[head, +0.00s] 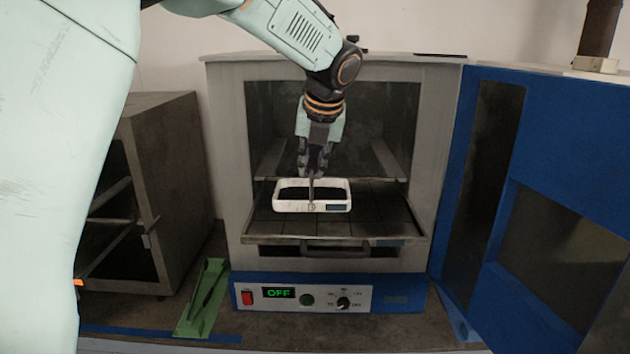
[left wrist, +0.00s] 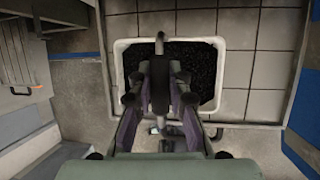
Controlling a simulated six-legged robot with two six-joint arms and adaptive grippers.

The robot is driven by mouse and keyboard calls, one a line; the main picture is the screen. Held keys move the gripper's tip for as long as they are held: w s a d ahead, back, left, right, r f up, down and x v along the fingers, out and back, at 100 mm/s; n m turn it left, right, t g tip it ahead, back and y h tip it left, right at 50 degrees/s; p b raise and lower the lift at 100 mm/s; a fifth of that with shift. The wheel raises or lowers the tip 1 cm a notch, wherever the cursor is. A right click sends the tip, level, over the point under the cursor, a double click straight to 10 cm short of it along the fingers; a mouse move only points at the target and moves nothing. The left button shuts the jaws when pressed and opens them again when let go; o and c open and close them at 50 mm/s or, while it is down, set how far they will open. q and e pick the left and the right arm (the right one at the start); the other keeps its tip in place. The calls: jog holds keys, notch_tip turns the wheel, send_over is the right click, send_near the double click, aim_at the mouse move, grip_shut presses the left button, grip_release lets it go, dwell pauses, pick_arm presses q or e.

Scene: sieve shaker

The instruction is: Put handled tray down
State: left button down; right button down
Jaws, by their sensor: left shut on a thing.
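The handled tray (head: 283,208) is white and rectangular with dark granular contents and an upright handle. In the head view it is at or just above the dark pulled-out shelf (head: 385,222) of the open oven; I cannot tell whether it touches. My left gripper (head: 313,172) comes down from above and is shut on the tray's handle. In the left wrist view the white tray rim (left wrist: 121,70) surrounds black grains, and my left gripper (left wrist: 160,95) covers the middle of it. The tray looks level. My right gripper is not in view.
The oven's front panel (head: 275,306) shows OFF below the shelf. Its blue door (head: 550,150) stands open at the right. A grey cabinet (head: 175,190) stands at the left, with a green holder (head: 205,298) on the bench. The shelf has bare room around the tray.

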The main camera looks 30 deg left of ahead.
pick_arm(q)
jog(key=f, duration=0.1)
jog(key=d+f, duration=0.1)
jog(key=shift+s+f, duration=0.25)
jog(key=shift+f, duration=0.05)
jog(key=shift+w+a+f, duration=0.2)
jog(key=shift+a+f, duration=0.05)
jog(key=shift+a, duration=0.25)
jog(key=c, duration=1.6)
grip_release()
jog(key=shift+o, duration=1.4)
jog(key=shift+d, duration=0.25)
jog(key=shift+o, duration=0.2)
jog(key=shift+s+d+r, duration=0.2)
jog(key=shift+a, duration=0.2)
jog(key=shift+w+r, duration=0.1)
jog(key=shift+r, duration=0.05)
jog(key=v, duration=1.1)
jog(key=shift+b, duration=0.4)
